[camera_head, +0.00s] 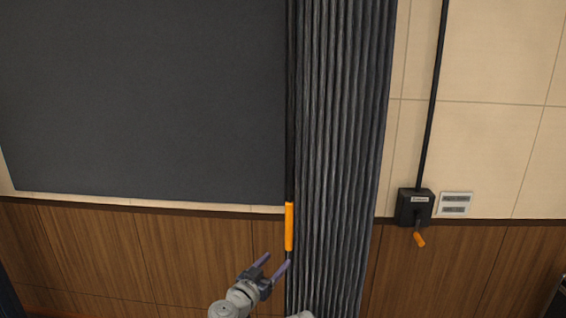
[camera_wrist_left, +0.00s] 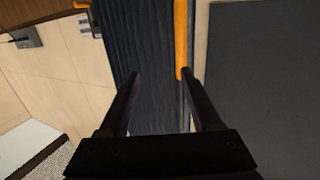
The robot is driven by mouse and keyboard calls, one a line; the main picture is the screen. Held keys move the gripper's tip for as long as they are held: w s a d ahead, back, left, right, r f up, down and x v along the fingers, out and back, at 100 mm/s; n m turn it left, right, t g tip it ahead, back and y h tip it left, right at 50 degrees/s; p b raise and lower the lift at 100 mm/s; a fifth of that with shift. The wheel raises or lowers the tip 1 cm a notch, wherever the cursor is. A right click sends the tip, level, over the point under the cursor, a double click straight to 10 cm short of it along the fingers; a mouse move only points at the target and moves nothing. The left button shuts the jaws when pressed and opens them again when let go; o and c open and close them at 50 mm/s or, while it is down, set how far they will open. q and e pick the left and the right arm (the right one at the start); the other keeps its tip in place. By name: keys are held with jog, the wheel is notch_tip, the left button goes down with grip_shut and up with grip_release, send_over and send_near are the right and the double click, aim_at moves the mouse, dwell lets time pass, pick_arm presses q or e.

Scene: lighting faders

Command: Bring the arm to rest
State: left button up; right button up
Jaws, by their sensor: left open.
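My left gripper (camera_head: 275,262) comes in at the lower middle of the head view, its two fingers spread and nothing visible between them. An orange grip (camera_head: 289,227) on a thin dark upright rod stands at the left edge of the dark pleated curtain (camera_head: 340,130), just above and right of the fingertips. In the left wrist view the open fingers (camera_wrist_left: 160,74) point at the curtain. The orange grip (camera_wrist_left: 181,38) there lines up with the right fingertip; I cannot tell whether they touch. My right gripper is not in view.
A dark box (camera_head: 415,206) with an orange-tipped lever (camera_head: 419,239) is on the wall to the right, beside a small label plate (camera_head: 455,204). A large dark panel (camera_head: 140,95) fills the left, above wood panelling (camera_head: 100,245).

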pick_arm(q)
jog(key=s+f+g, duration=0.6)
jog(key=f+g, duration=0.2)
jog(key=f, duration=0.4)
jog(key=s+a+f+n+g+y, duration=0.3)
jog(key=s+a+f+y, duration=0.15)
jog(key=a, duration=0.25)
jog(key=s+a+f+n+g+y, duration=0.25)
jog(key=s+a+f, duration=0.2)
jog(key=a, duration=0.25)
jog(key=s+d+m+g+y, duration=0.2)
jog(key=s+d+m, duration=0.2)
jog(key=s+d, duration=0.3)
jog(key=d, duration=0.3)
jog(key=shift+d+r, duration=0.25)
jog(key=shift+r, duration=0.1)
jog(key=shift+s, duration=0.1)
